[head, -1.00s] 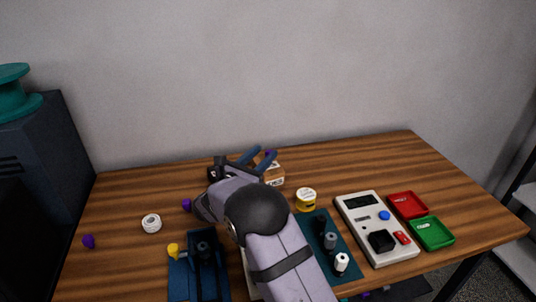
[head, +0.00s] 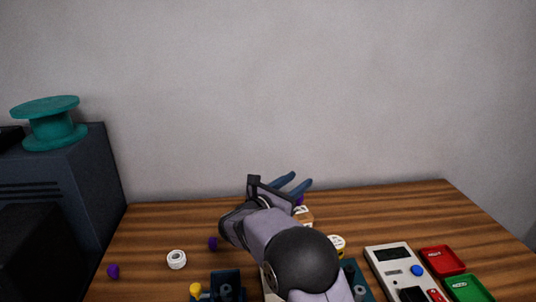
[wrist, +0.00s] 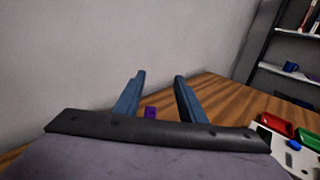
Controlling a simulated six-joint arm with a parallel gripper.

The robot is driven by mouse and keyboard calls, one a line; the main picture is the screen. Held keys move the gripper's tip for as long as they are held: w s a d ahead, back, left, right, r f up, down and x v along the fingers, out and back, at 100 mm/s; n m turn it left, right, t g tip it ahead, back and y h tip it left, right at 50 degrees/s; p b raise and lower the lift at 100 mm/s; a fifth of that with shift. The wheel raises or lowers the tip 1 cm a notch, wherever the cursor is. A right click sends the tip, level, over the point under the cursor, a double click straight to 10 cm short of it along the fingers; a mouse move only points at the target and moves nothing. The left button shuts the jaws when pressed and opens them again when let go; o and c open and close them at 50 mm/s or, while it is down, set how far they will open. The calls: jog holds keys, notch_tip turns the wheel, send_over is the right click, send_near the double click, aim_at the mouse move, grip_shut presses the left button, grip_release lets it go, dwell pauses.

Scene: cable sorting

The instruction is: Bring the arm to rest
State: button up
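My gripper (head: 303,178) is up over the back of the table, its two blue fingers pointing toward the wall. In the wrist view the fingers (wrist: 160,75) stand clearly apart with nothing held between them. A small purple piece (wrist: 150,113) shows beyond and below the gap. In the head view my arm hides part of the table's middle and front.
A cardboard box (head: 306,215) and a yellow-and-white roll (head: 337,241) are near my arm. A white tester (head: 384,261), red tray (head: 442,262) and green tray (head: 468,288) are at right. A white tape roll (head: 176,260) and purple pieces (head: 113,271) lie left.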

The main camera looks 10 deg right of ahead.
jog(key=s+d+r+m+g+y+p, duration=0.1)
jog(key=s+d+m+g+y+p, duration=0.1)
jog(key=s+d+m+g+p, duration=0.55)
jog(key=s+r+m+g+y+p, duration=0.1)
jog(key=s+m+g+y+p, duration=0.15)
jog(key=s+m+p, duration=0.85)
jog(key=s+a+r+m+y+p, duration=0.2)
jog(key=s+a+p, duration=0.1)
jog(key=s, duration=0.4)
jog(key=s+a+r+m+g+y+p, duration=0.1)
jog(key=s+a+r+m+y+p, duration=0.1)
jog(key=s, duration=0.5)
jog(key=s+a+r+m+g+y+p, duration=0.1)
jog(key=s+a+r+m+y+p, duration=0.1)
jog(key=s, duration=0.5)
jog(key=a+m+y+p, duration=0.1)
jog(key=a+y+p, duration=0.1)
jog(key=a+p, duration=0.1)
jog(key=shift+o, duration=0.5)
jog(key=shift+s+a+m, duration=0.15)
jog(key=shift+s+m, duration=0.1)
jog(key=shift+m, duration=0.2)
jog(key=shift+f, duration=0.1)
jog(key=shift+w, duration=0.15)
